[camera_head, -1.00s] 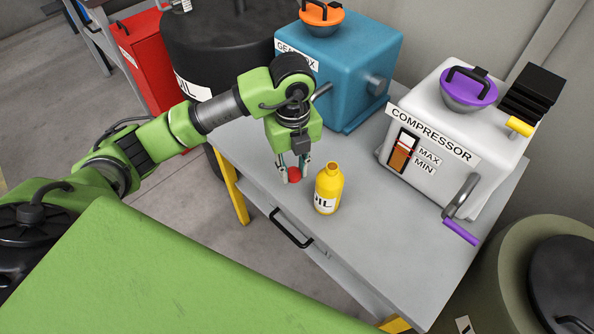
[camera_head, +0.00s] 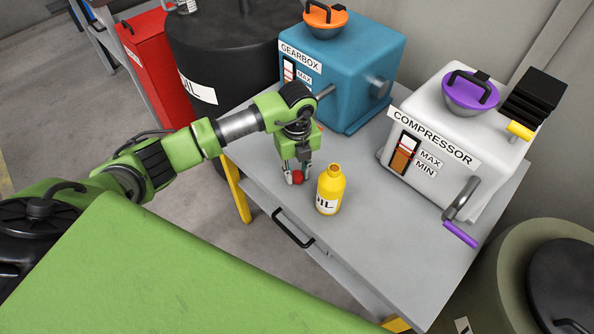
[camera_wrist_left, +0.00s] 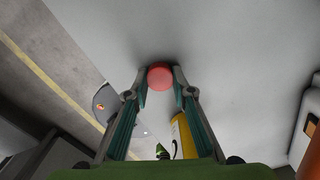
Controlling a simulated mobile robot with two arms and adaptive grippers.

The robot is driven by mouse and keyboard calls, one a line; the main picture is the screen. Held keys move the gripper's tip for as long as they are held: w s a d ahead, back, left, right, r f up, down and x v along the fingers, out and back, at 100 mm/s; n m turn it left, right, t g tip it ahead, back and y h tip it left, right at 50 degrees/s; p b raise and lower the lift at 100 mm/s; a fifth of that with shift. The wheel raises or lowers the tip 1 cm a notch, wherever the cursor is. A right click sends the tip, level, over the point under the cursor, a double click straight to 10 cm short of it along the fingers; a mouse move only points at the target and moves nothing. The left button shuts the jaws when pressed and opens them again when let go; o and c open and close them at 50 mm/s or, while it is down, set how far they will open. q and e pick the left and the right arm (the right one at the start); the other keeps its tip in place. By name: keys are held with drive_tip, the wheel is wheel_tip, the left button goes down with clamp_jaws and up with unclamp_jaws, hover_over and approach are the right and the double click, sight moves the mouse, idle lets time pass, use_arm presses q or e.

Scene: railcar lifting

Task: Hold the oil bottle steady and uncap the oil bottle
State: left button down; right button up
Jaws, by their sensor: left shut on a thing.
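The yellow oil bottle (camera_head: 330,190) stands upright on the grey table, its neck open with no cap on it. It also shows in the left wrist view (camera_wrist_left: 184,138), beside the right finger. My left gripper (camera_head: 298,177) is shut on the red cap (camera_head: 298,177), just left of the bottle and low over the table. In the left wrist view the red cap (camera_wrist_left: 160,77) sits between the two fingertips (camera_wrist_left: 160,78). My right gripper is in neither view.
The blue gearbox (camera_head: 345,75) stands at the back of the table (camera_head: 390,235), and the white compressor (camera_head: 440,145) with its purple-handled crank (camera_head: 460,232) at the right. A black drawer handle (camera_head: 292,228) is on the front. Table surface right of the bottle is clear.

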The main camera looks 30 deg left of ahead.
sight(297, 176)
use_arm(q)
drive_tip(key=shift+f, duration=0.2)
drive_tip(key=c, duration=1.7)
unclamp_jaws()
drive_tip(key=shift+r, duration=0.1)
drive_tip(key=shift+r, duration=0.2)
wheel_tip(297, 176, up, 12)
drive_tip(key=shift+f+b, duration=0.1)
drive_tip(key=shift+b, duration=0.45)
